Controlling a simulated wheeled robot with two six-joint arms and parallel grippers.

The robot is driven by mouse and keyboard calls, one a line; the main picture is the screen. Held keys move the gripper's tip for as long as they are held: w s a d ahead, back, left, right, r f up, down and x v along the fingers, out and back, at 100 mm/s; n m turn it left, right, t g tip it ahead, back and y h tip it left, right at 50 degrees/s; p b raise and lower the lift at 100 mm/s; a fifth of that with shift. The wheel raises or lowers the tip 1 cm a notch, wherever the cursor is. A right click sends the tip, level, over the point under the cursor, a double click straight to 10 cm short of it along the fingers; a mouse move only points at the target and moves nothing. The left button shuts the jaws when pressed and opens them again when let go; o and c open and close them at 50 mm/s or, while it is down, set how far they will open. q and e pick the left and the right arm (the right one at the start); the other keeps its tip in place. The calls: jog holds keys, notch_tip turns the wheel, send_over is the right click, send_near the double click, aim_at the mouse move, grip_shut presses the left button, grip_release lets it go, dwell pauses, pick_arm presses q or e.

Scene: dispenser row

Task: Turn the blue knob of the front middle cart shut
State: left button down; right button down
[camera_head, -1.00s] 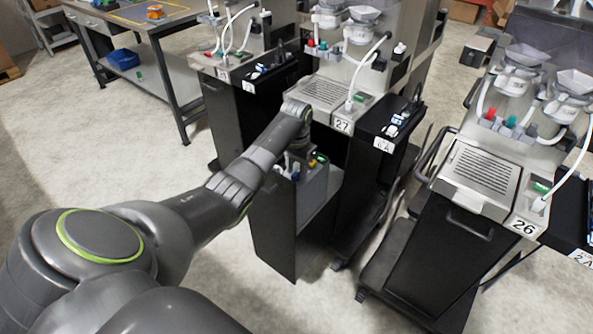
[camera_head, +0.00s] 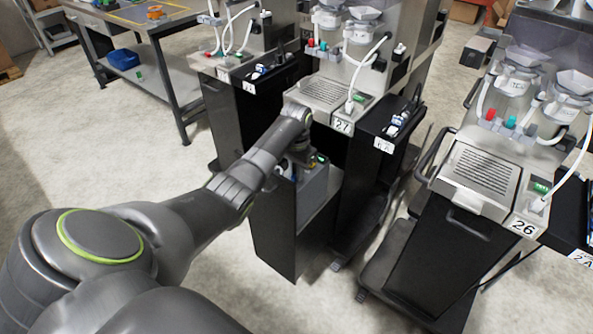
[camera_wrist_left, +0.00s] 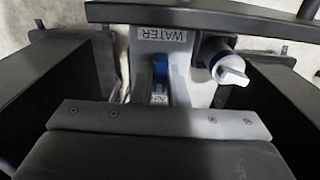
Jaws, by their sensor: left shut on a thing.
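My left arm reaches from the left to a grey box-shaped cart top (camera_head: 315,185) in front of the station marked 27; my left gripper (camera_head: 298,160) is down at it and its fingertips are hidden there. In the left wrist view, the blue knob (camera_wrist_left: 160,68) stands between the grey fingers of my left gripper (camera_wrist_left: 160,85), which look shut on it. A label beginning "Au" shows just below the knob. A WATER label (camera_wrist_left: 162,34) is above it on the grey panel. My right gripper is out of view.
A white handle with a blue ring (camera_wrist_left: 230,68) stands close to the right of the fingers. Dark walls flank the panel in the left wrist view. Station 26 (camera_head: 480,175) stands to the right. A workbench (camera_head: 140,20) is at the back left, with open floor before it.

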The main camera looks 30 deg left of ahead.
pick_arm(q)
jog(key=shift+r+m+p, duration=0.2)
jog(key=shift+m+p, duration=0.4)
jog(key=shift+m, duration=0.1)
jog(key=shift+m+p, duration=0.8)
jog(key=shift+m, duration=0.4)
jog(key=m+p, duration=0.1)
jog(key=m, duration=0.3)
jog(key=shift+m+p, duration=0.3)
jog(key=shift+p, duration=0.05)
jog(key=m+p, duration=0.1)
jog(key=m, duration=0.3)
jog(key=shift+w+f, duration=0.1)
jog(key=m, duration=0.5)
jog(key=shift+m, duration=0.3)
jog(key=c, duration=1.4)
grip_release()
jog(key=shift+c, duration=0.2)
